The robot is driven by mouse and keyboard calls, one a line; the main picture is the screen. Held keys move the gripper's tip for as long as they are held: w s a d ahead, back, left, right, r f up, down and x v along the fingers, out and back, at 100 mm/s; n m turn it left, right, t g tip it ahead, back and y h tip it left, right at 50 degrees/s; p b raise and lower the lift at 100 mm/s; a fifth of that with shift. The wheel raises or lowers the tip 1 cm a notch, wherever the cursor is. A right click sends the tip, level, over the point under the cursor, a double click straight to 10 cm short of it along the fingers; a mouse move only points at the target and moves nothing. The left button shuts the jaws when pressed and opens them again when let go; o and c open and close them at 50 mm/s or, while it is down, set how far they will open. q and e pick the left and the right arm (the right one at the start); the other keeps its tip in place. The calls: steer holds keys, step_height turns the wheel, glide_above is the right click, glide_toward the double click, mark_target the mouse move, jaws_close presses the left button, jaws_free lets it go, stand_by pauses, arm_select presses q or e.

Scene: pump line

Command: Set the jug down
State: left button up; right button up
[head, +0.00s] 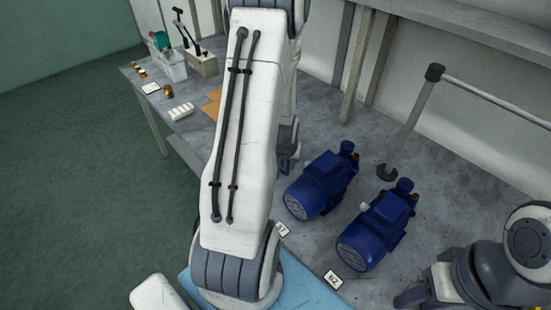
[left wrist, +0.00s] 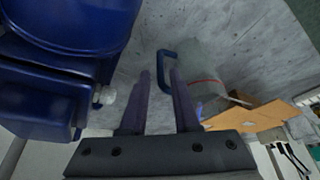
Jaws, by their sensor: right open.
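The jug (left wrist: 205,72) shows in the left wrist view as a clear body with a red line and a blue handle (left wrist: 163,66). It appears to rest on the grey bench. My left gripper (left wrist: 160,72) has its fingers apart, with the handle at and just beyond the fingertips; I see no contact. In the head view my left gripper (head: 286,160) shows partly behind my left arm, and the jug is hidden there. My right gripper (head: 408,298) is open at the lower right, partly in view.
Two blue pumps (head: 321,184) (head: 377,226) stand on the bench, right of my left gripper. Number cards (head: 333,279) lie in front. A blue mat (head: 305,290) is at the near edge. A grey post (head: 412,120) stands behind. A white bin (head: 168,67) and small parts sit far left.

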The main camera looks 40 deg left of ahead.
arm_select(q)
steer(key=x, duration=0.2)
steer(key=p+x, duration=0.1)
steer(key=x, duration=0.4)
steer(key=shift+w+a+r, duration=0.15)
steer(key=shift+w+r, duration=0.05)
steer(key=shift+w, duration=0.05)
steer(key=shift+w+a+f+p, duration=0.1)
steer(key=shift+w+f+p, duration=0.15)
steer(key=shift+f, duration=0.35)
steer(key=shift+c, duration=0.3)
jaws_close()
stand_by(0.5)
